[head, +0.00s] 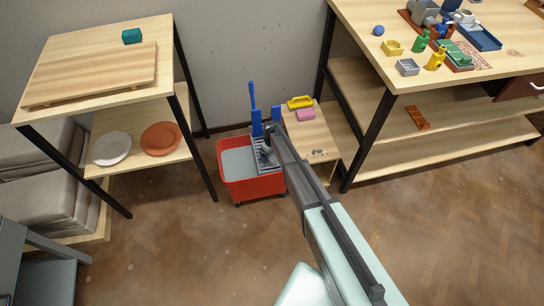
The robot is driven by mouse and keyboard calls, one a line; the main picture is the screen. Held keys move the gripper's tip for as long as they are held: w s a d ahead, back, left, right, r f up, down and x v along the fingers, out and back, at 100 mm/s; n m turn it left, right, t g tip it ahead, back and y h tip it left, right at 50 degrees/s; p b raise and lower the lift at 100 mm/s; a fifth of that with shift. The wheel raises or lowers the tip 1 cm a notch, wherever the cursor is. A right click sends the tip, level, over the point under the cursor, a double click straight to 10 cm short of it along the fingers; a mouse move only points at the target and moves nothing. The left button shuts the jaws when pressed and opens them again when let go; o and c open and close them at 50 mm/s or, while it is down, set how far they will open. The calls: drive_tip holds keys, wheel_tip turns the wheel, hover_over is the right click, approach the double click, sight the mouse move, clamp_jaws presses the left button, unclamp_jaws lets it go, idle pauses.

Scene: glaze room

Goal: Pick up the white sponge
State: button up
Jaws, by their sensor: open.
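I cannot make out a white sponge in the head view. A pink sponge-like block (305,114) lies on a low wooden stand (318,135), just right of the red mop bucket. A small pale grey block or open box (408,67) lies at the front edge of the right-hand table. My gripper (267,152) is small and dark at the far end of my arm. It is open, over or beside the bucket's wringer, left of the low stand. I see nothing held in it. My arm hides part of the bucket and stand.
The red bucket (255,188) has a blue-handled wringer. A yellow object (300,102) lies behind the pink block. The right table (357,15) holds bottles and trays. The left shelf (63,107) holds a board, a green block and two plates. The floor in front is clear.

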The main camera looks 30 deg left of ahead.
drive_tip(key=c, duration=1.1)
drive_tip(key=shift+r, duration=0.15)
wheel_tip(320, 180, up, 10)
drive_tip(key=shift+f, duration=0.1)
